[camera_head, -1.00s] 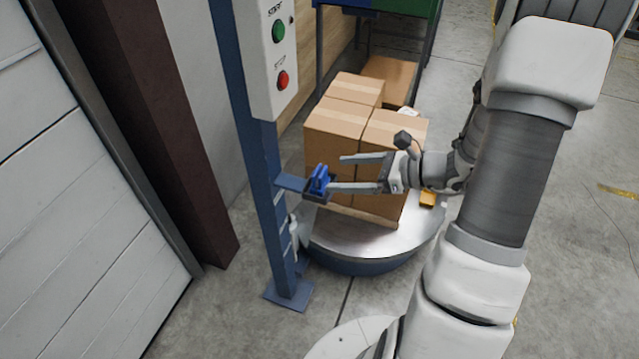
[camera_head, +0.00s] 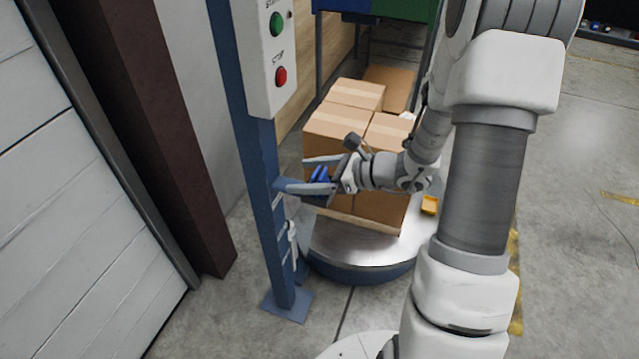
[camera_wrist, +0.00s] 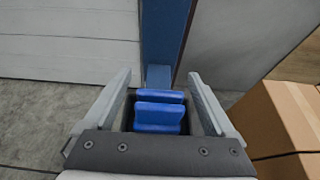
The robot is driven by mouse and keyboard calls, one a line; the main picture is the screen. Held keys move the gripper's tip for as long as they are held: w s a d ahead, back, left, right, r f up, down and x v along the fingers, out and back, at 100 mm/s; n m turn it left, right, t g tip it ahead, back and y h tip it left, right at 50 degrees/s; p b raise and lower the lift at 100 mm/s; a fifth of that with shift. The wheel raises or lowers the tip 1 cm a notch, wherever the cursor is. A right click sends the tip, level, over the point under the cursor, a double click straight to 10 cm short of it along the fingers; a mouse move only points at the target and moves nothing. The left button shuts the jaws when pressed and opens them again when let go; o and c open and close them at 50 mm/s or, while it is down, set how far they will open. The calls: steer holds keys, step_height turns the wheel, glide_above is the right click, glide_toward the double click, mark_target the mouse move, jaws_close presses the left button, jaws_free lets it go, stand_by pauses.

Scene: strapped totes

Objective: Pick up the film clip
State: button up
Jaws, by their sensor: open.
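The film clip (camera_wrist: 159,112) is blue and sits on a small holder on the blue post. In the wrist view it lies between the two fingers of my gripper (camera_wrist: 160,92), with a narrow gap showing on each side. In the head view the clip (camera_head: 319,174) shows between the fingers of my gripper (camera_head: 312,175), partly hidden by them. My gripper is open and reaches toward the post from the right. Most of the holder is hidden behind the fingers and the clip.
The blue post (camera_head: 262,170) carries a control box (camera_head: 268,60) with a green and a red button. Taped cartons (camera_head: 335,125) stand on a round turntable (camera_head: 350,243) just behind my gripper. A yellow-orange object (camera_head: 430,205) lies to their right. Open floor lies at right.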

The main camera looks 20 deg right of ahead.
jaws_close()
steer(key=shift+r, duration=0.1)
